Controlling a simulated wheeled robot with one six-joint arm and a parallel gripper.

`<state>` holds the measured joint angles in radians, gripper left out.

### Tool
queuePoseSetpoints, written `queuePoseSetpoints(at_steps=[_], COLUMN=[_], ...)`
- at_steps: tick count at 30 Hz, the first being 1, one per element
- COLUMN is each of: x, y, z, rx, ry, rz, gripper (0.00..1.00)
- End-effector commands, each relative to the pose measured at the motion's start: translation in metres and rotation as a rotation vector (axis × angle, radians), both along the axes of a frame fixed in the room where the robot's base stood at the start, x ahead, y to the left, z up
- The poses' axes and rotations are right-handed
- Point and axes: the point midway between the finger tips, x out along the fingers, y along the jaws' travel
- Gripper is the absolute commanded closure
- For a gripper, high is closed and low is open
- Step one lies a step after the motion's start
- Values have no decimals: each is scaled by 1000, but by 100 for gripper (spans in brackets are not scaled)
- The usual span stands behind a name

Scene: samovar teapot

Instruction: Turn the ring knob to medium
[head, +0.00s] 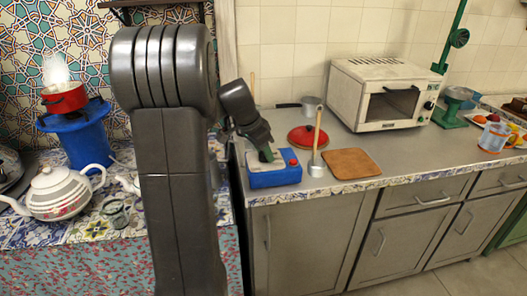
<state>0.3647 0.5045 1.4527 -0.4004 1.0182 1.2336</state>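A low blue box (275,179) with a pale top sits at the left end of the grey counter. A small red round part (293,163) shows at its right side; I cannot tell whether it is the ring knob or how it is set. My gripper (267,156) reaches down over the box's top, left of the red part. Its fingertips are small and dark here, so whether they touch the box or are apart is unclear. My arm hides part of the area to the left of the box.
A ladle (317,165), a red lid (307,136) and a wooden board (350,164) lie right of the box. A white toaster oven (380,93) stands behind. At left are a steaming red pot (65,99) on a blue stand (80,140) and a white teapot (58,195).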

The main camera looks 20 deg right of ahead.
Motion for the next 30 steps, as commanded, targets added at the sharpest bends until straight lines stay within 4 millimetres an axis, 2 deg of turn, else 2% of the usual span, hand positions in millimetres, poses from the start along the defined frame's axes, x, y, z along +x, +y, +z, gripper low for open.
queuePoseSetpoints(at_steps=[1,2,10,14,17,24,30], x=[0,0,0,0,-1,-4,-7], y=[0,0,0,3,8,29,44], z=[0,0,0,8,22,74,108], rx=[0,0,0,-1,-1,-2,-1], ry=[0,0,0,-3,-4,-5,-2], rz=[0,0,1,1,2,3,2], gripper=[47,41,41,41,41,41,41])
